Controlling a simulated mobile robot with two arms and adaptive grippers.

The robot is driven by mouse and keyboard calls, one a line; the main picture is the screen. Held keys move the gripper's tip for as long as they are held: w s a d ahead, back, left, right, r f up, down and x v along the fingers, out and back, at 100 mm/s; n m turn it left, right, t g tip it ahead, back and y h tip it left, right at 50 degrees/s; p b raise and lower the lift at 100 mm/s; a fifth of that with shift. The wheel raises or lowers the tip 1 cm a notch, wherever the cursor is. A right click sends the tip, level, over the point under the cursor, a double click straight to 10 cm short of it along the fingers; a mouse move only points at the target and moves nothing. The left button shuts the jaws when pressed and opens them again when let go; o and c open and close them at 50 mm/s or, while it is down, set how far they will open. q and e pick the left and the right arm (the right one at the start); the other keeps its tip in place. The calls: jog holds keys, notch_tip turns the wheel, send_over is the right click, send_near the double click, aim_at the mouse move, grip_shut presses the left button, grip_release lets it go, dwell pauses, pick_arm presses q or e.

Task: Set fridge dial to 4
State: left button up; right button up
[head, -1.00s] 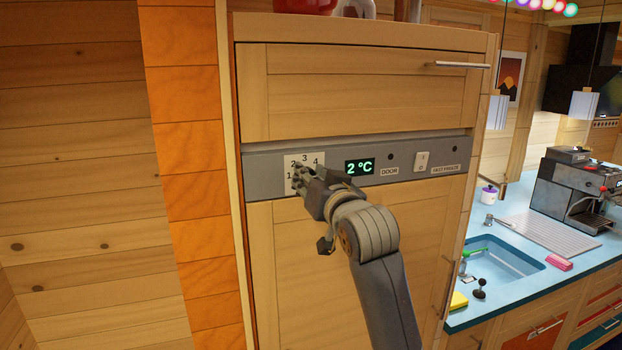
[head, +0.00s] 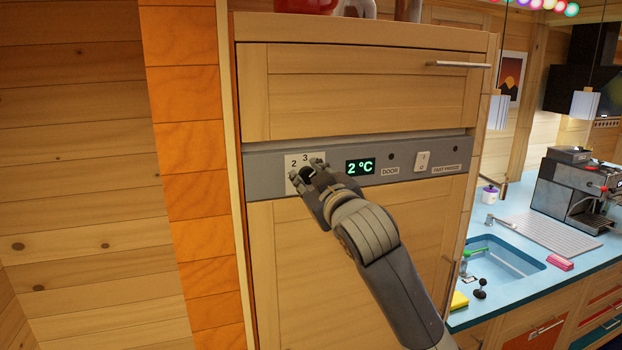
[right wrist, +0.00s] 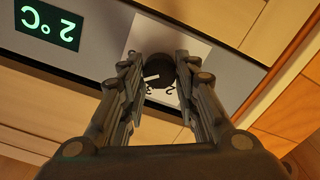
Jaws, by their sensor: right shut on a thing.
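The fridge dial (right wrist: 162,70) is a round black knob with a white pointer line, set on a white plate (head: 292,160) in the grey control strip. In the head view the numbers 2 and 3 show above my right gripper (head: 308,173), which hides the knob and the other numbers. In the right wrist view, turned nearly upside down, my right gripper (right wrist: 158,68) is shut on the dial, one finger on each side. The pointer line lies on the side near the 3; its exact setting is unclear. The display (head: 360,167) reads 2 °C. My left gripper is out of view.
Right of the display are a DOOR label (head: 390,171) and a white rocker switch (head: 422,161). A drawer with a bar handle (head: 457,64) is above the strip. An orange wall post (head: 195,180) stands left. A blue counter with a sink (head: 500,262) is at right.

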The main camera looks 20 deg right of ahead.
jog(key=shift+n, duration=0.5)
jog(key=o, duration=1.1)
jog(key=shift+c, duration=0.2)
jog(key=s, duration=1.2)
jog(key=shift+d, duration=0.2)
